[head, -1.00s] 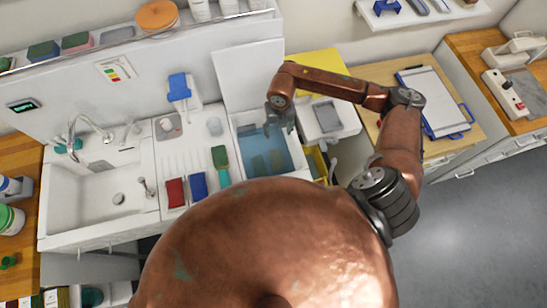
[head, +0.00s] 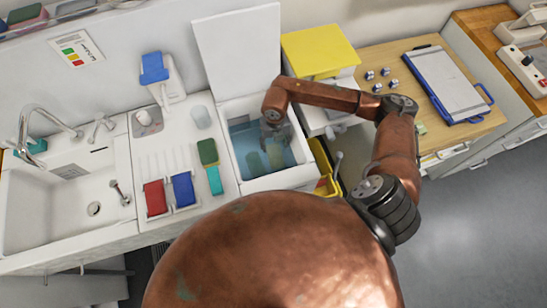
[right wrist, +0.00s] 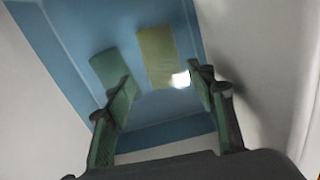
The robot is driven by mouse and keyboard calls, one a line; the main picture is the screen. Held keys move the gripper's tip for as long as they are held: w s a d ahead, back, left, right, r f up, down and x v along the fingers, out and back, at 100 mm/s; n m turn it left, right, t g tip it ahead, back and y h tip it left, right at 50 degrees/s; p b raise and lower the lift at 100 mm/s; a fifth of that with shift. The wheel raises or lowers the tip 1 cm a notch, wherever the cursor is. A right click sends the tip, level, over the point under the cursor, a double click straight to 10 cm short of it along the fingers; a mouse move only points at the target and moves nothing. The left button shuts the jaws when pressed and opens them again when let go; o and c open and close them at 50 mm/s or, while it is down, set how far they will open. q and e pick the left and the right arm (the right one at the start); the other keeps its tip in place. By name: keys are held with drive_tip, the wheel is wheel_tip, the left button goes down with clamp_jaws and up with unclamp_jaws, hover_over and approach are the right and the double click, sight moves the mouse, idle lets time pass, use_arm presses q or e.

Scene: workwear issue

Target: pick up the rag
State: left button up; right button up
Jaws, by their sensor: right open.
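A white-walled basin (head: 235,174) with a blue inside holds two flat rectangular pieces at its bottom. In the right wrist view one piece is dark green (right wrist: 106,66) and the other is yellow-olive (right wrist: 157,55). Either could be the rag; I cannot tell which. They also show dimly in the head view, greenish piece (head: 255,163) and olive piece (head: 275,155). My right gripper (right wrist: 160,82) is open and empty, pointing down into the basin, with the pieces beyond its fingertips. In the head view the gripper (head: 273,132) is partly lost against the blue. My left gripper is out of view.
The basin's raised white lid (head: 237,50) stands behind it. A green brush (head: 210,165), a blue item (head: 183,189) and a red item (head: 155,197) lie left. A yellow-topped box (head: 319,50) and a yellow bin (head: 322,166) are right. A sink (head: 55,215) is far left.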

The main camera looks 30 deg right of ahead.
sight(275, 154)
wheel_tip(275, 154, down, 8)
drive_tip(key=shift+f, duration=0.15)
drive_tip(key=c, duration=0.9)
drive_tip(key=shift+c, duration=0.2)
